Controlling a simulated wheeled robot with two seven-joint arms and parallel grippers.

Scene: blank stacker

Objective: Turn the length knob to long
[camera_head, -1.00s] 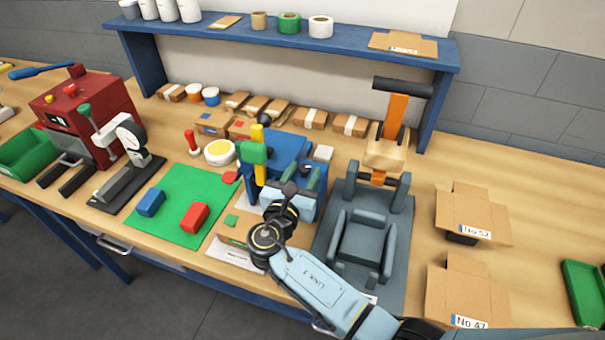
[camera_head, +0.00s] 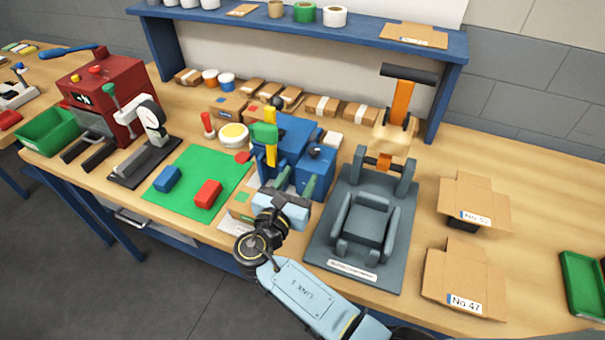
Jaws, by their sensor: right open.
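The blue machine (camera_head: 293,132) stands mid-bench, with a green block (camera_head: 264,133) and a yellow upright strip (camera_head: 271,116) on its left side. A dark round knob (camera_head: 277,102) shows at its top, and another small dark knob (camera_head: 315,151) sits on its right-hand blue box. I cannot tell which is the length knob, and no marking is readable. My right gripper (camera_head: 285,184) is open and empty, at the machine's near side, its fingers pointing at it. Its hand and wrist hide the machine's lower front. I cannot tell whether the fingers touch it. My left gripper is not in view.
A green mat (camera_head: 187,211) with a blue block (camera_head: 167,180) and a red block (camera_head: 208,194) lies left. A grey press (camera_head: 362,229) with an orange lever (camera_head: 401,103) stands close on the right. Cardboard boxes (camera_head: 462,283) are further right. A blue shelf (camera_head: 350,37) spans the back.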

